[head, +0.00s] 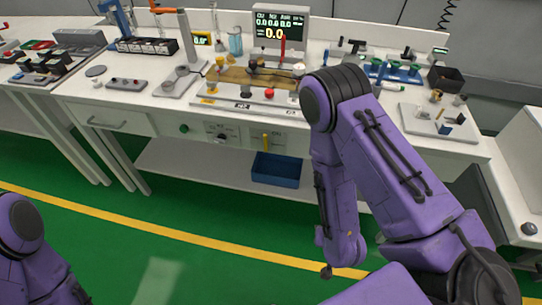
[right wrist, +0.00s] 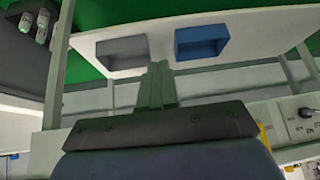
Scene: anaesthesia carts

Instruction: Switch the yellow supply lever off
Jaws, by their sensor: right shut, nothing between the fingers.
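The yellow supply lever (head: 266,142) is on a panel in the front edge of the white bench. It looks about upright in the head view, but its on or off position is too small to tell. Part of a yellow piece, likely the same lever, shows at the right in the right wrist view (right wrist: 265,133), beside the gripper's housing. My right gripper (right wrist: 156,72) is shut and empty in the right wrist view, apart from the lever. In the head view my right arm hangs in front of the bench, right of the lever; its fingers cannot be made out. My left gripper is out of view.
A dark knob (head: 222,138) and a green button (head: 184,128) are left of the lever. A blue bin (head: 277,170) stands on the lower shelf; a grey bin (right wrist: 122,52) is beside it in the wrist view. The bench top is crowded. Green floor in front is clear.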

